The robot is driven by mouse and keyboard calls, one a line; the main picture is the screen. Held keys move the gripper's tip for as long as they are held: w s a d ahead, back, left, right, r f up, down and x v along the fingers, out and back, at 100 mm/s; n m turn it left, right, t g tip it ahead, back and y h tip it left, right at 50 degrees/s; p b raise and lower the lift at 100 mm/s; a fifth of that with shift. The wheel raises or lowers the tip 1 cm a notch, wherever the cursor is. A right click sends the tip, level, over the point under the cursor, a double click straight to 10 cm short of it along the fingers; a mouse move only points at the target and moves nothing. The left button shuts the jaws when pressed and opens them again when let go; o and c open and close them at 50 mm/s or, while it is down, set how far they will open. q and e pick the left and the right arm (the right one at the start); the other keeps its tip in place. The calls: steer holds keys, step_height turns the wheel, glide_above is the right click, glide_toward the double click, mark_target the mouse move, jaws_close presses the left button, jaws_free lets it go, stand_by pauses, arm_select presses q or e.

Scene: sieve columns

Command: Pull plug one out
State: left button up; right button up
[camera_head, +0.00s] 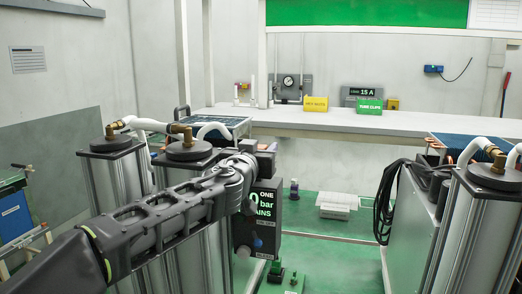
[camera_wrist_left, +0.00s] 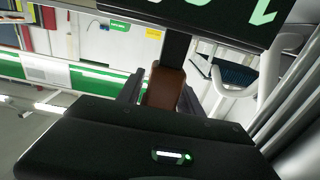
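My left arm comes in from the lower left in the head view. Its gripper (camera_head: 264,150) is at the top of a dark box (camera_head: 258,232) marked ONE, with green display digits. In the left wrist view, a brown block (camera_wrist_left: 164,88), which I take to be plug one, sits between the two fingers of my left gripper (camera_wrist_left: 164,92), with no clear gap on either side. A dark bar (camera_wrist_left: 176,45) runs from the block towards the dark box with its green digit (camera_wrist_left: 264,10). In the head view the arm and gripper largely hide the plug. My right gripper is not in view.
Grey columns with brass fittings and white hoses stand at left (camera_head: 110,145) and right (camera_head: 494,178). A pale bench (camera_head: 400,122) runs behind. Black cables (camera_head: 386,200) hang at the right column.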

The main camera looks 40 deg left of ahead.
arm_select(q)
steer(key=o, duration=0.4)
steer(key=b+v, duration=0.1)
steer(key=v, duration=0.6)
steer(key=shift+s+d, duration=0.15)
steer(key=shift+s, duration=0.25)
steer(key=shift+f, duration=0.1)
